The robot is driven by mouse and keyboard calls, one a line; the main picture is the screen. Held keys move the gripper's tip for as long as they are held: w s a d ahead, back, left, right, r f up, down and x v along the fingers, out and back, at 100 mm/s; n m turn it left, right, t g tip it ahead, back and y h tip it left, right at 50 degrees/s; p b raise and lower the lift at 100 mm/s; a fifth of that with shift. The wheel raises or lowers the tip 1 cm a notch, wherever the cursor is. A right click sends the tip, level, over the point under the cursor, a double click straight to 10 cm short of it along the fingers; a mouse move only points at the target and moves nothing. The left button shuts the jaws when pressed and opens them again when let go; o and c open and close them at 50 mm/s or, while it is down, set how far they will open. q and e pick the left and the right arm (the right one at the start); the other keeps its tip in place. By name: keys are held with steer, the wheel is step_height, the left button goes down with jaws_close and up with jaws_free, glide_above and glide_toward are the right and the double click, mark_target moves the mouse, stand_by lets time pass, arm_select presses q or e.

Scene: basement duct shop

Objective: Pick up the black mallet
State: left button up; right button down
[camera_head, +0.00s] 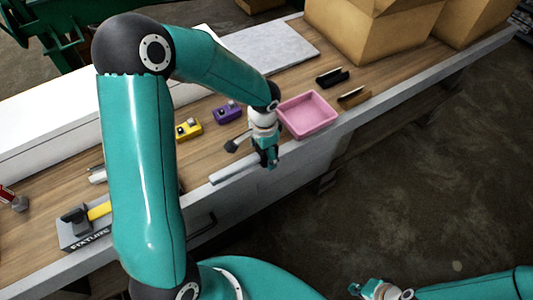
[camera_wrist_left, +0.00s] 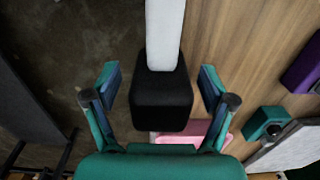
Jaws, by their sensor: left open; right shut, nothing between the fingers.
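The mallet shows in the left wrist view as a block-shaped black head (camera_wrist_left: 162,100) with a pale handle (camera_wrist_left: 165,35) running up the picture. In the head view its pale handle (camera_head: 235,172) lies along the bench's front edge; the head is hidden behind my left gripper (camera_head: 267,159). In the left wrist view my left gripper (camera_wrist_left: 160,84) is open, with one finger on each side of the black head. I cannot tell whether they touch it. My right gripper (camera_head: 381,290) is shut and empty at the bottom, away from the bench.
A pink tray (camera_head: 306,114) stands just right of my left gripper. Yellow (camera_head: 188,129) and purple (camera_head: 228,112) blocks lie behind it. A grey fixture (camera_head: 82,232) with a yellow-handled tool is at lower left. Cardboard boxes (camera_head: 365,30) stand at the back right.

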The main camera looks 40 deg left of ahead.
arm_select(q)
steer(key=shift+f, duration=0.7)
steer(key=c, duration=1.4)
steer(key=shift+r, duration=0.15)
steer(key=shift+c, duration=0.2)
step_height(320, 180, up, 20)
